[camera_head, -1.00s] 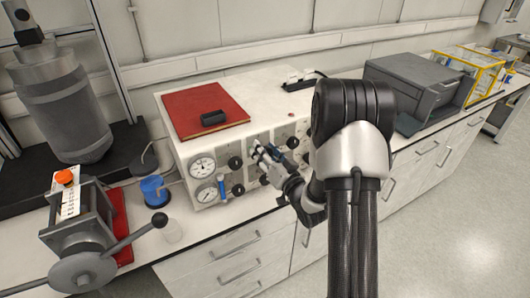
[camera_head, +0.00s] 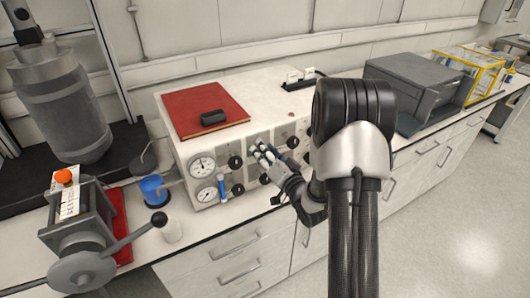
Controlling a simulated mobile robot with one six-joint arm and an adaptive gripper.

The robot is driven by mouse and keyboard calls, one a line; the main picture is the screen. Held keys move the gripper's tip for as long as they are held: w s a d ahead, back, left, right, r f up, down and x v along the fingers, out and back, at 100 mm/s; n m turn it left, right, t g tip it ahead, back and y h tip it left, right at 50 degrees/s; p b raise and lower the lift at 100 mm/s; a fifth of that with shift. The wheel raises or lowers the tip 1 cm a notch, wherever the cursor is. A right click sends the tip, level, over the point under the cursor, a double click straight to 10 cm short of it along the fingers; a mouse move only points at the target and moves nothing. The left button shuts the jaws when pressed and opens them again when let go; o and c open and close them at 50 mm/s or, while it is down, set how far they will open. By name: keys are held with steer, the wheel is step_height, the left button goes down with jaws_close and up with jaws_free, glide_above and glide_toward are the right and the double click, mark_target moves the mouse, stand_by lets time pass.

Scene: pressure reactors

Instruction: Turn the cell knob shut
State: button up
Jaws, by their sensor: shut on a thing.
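The white control box (camera_head: 191,172) stands on the bench with round gauges (camera_head: 202,166) and several black knobs (camera_head: 235,162) on its front panel. My gripper (camera_head: 262,153) is at the front panel, right of the gauges. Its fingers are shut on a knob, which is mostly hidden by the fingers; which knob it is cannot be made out. My arm hides the right part of the panel. Another black knob (camera_head: 238,189) shows lower left of the gripper.
A red book (camera_head: 203,105) with a black object (camera_head: 214,118) lies on top of the box. A grey case (camera_head: 415,88) stands to the right.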

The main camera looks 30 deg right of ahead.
steer(key=m, duration=0.3)
steer(key=shift+m, duration=0.4)
steer(key=m, duration=0.3)
steer(key=shift+m, duration=0.3)
steer(key=m+p, duration=0.1)
steer(key=m, duration=0.2)
steer(key=shift+m, duration=0.3)
steer(key=shift+m+p, duration=0.6)
steer(key=shift+m, duration=1.3)
steer(key=o, duration=1.1)
